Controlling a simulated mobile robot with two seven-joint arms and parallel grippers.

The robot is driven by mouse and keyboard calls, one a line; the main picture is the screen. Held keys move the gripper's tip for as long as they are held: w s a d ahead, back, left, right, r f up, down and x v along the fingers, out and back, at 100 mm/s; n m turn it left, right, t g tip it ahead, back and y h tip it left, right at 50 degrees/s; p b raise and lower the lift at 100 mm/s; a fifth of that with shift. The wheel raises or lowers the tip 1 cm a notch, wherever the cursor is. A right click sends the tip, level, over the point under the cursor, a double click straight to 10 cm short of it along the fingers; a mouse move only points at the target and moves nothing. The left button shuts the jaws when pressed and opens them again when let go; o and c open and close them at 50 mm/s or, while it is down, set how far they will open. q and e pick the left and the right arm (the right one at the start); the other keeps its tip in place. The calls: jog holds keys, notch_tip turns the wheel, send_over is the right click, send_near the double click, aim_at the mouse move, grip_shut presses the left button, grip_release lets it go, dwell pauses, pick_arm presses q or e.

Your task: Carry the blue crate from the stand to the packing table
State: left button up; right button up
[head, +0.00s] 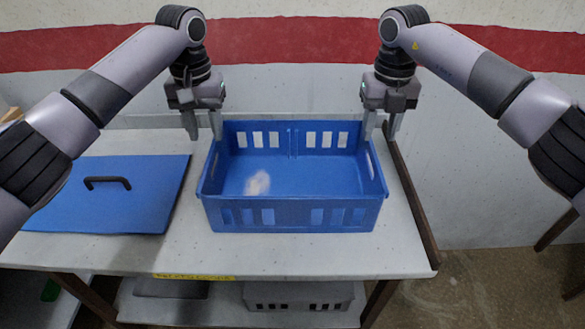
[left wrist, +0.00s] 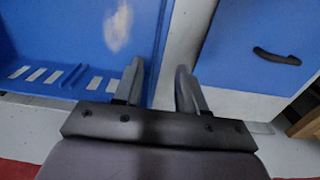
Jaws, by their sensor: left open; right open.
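The blue crate (head: 290,218) stands upright on a white-topped table (head: 300,256) in the head view. It has slotted walls and looks empty, with a pale worn patch on its floor. My left gripper (head: 204,136) is open at the crate's back left corner, pointing down. In the left wrist view the crate (left wrist: 75,40) lies to the left, and one finger of the left gripper (left wrist: 158,85) is close to its side wall; I cannot tell if they touch. My right gripper (head: 380,136) is open at the crate's back right corner, also pointing down. Neither holds the crate.
A blue lid (head: 140,190) with a black handle lies left of the crate; it also shows in the left wrist view (left wrist: 245,40). A dark rail (head: 412,200) edges the table's right side. A grey crate (head: 300,296) sits on the shelf below. A wall stands behind.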

aim_at(210, 152)
pick_arm(q)
jog(key=shift+s+r, duration=0.1)
jog(key=shift+s, duration=0.1)
pick_arm(e)
jog(key=shift+s+r, duration=0.1)
jog(key=shift+s, duration=0.1)
pick_arm(q)
jog(key=shift+f, duration=3.65)
pick_arm(e)
jog(key=shift+f, duration=3.65)
pick_arm(q)
grip_shut()
pick_arm(e)
grip_shut()
pick_arm(q)
jog(key=shift+r, duration=0.1)
pick_arm(e)
jog(key=shift+w+r, duration=0.1)
